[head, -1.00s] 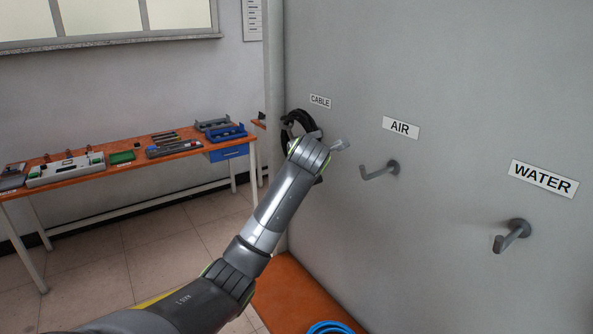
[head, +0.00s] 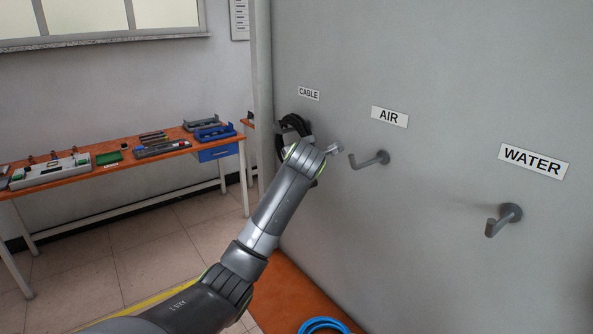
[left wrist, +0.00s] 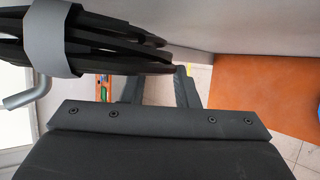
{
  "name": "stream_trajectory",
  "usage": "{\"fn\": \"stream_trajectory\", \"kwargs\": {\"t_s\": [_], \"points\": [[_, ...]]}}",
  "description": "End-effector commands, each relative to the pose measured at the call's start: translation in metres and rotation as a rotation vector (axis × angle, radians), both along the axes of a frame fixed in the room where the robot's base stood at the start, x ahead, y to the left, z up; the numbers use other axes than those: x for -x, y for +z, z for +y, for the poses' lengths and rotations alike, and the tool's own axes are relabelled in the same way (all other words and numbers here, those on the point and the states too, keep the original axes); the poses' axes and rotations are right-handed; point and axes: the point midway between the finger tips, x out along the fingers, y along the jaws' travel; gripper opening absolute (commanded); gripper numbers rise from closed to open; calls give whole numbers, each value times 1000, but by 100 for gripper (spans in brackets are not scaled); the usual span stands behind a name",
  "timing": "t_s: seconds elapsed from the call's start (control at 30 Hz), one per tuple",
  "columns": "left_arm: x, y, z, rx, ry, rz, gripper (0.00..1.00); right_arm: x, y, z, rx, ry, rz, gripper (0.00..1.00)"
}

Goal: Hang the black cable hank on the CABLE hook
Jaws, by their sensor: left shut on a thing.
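The black cable hank (head: 293,127) is against the grey wall, below the CABLE label (head: 308,93). In the left wrist view the hank (left wrist: 110,45) fills the upper left, with a grey band (left wrist: 52,40) around it. My left gripper (head: 303,150) is at the hank and shut on it; my wrist covers part of it in the head view. The CABLE hook is hidden in the head view. A grey bent rod end (left wrist: 25,95) shows beside the hank in the left wrist view; I cannot tell whether it passes through the loop. My right gripper is not in view.
The AIR hook (head: 370,160) is just right of my wrist, and the WATER hook (head: 504,218) is farther right; both are empty. A blue coil (head: 324,325) lies low on an orange surface (head: 290,295). A workbench (head: 100,165) with tools stands at the left.

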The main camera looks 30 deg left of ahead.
Motion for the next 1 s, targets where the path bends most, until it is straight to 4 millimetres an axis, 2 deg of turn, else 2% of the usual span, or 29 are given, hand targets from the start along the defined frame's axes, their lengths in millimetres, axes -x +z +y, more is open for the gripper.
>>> {"fn": "stream_trajectory", "kwargs": {"t_s": [0.47, 0.5, 0.67, 0.7, 1.0], "points": [[0, -1, 0, 2, 0, 3, 0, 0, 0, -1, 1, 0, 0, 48], [0, -2, 0, 2, 1, 3, 28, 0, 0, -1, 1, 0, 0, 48], [0, -2, 0, 2, 1, 3, 49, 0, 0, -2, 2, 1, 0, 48], [0, -1, 0, 2, 1, 3, 53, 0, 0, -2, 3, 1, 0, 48], [1, -2, -1, 3, 0, 4, 53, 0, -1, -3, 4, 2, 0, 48]]}}
